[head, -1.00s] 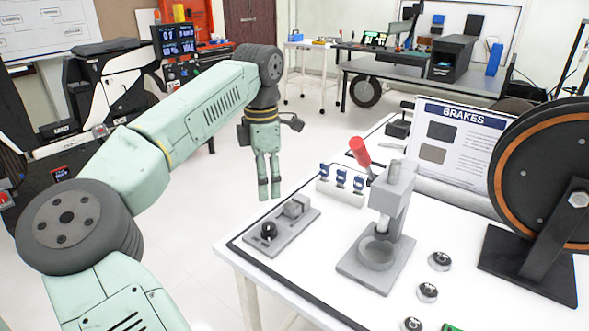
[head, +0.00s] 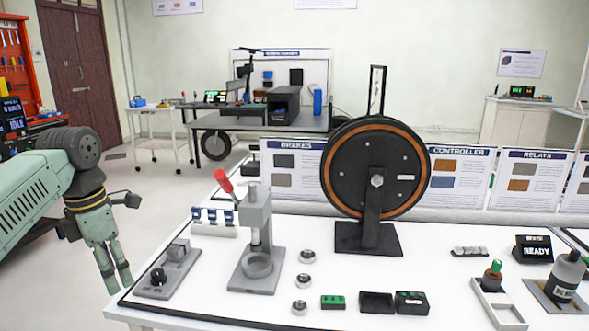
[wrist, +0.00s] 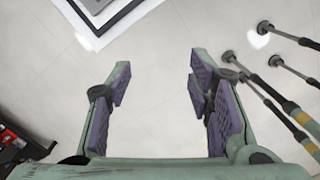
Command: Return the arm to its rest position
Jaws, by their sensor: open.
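My arm (head: 35,188) is green with dark joints and reaches in from the left edge of the head view. My gripper (head: 117,280) points down beside the left front corner of the white workbench (head: 215,315), apart from it. In the wrist view my gripper (wrist: 160,95) is open, its purple-padded fingers spread with nothing between them.
On the bench stand a grey press with a red handle (head: 258,240), a grey fixture (head: 168,272), a black wheel with an orange ring (head: 376,168) and several small parts. The floor (head: 150,215) left of the bench is clear. A cart (head: 160,138) stands farther back.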

